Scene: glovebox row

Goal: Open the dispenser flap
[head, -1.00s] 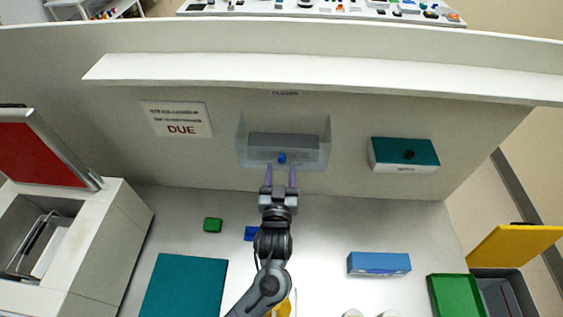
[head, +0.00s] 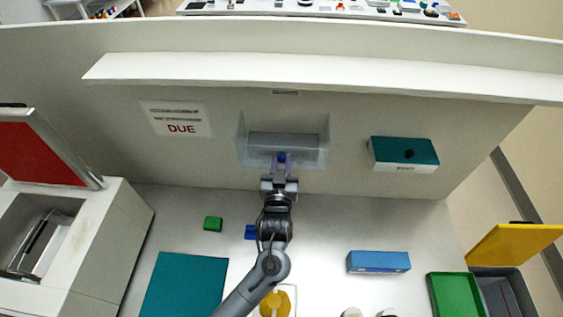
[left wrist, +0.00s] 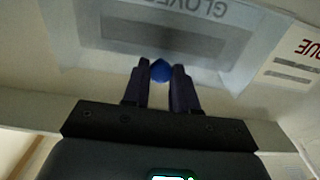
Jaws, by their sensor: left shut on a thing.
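The dispenser is a clear, pale box on the back wall, with a grey slot behind its see-through flap (head: 253,160). A small blue knob (head: 282,157) sits at the flap's lower middle. My left gripper (head: 281,160) comes up from below and is shut on the knob. The left wrist view shows the blue knob (left wrist: 161,71) between the two dark fingertips (left wrist: 160,74), with the pale flap (left wrist: 100,52) behind it. The flap looks closed against the wall. My right gripper is not in view.
A teal-fronted box (head: 408,151) is on the wall to the right, and a DUE notice (head: 176,119) to the left.

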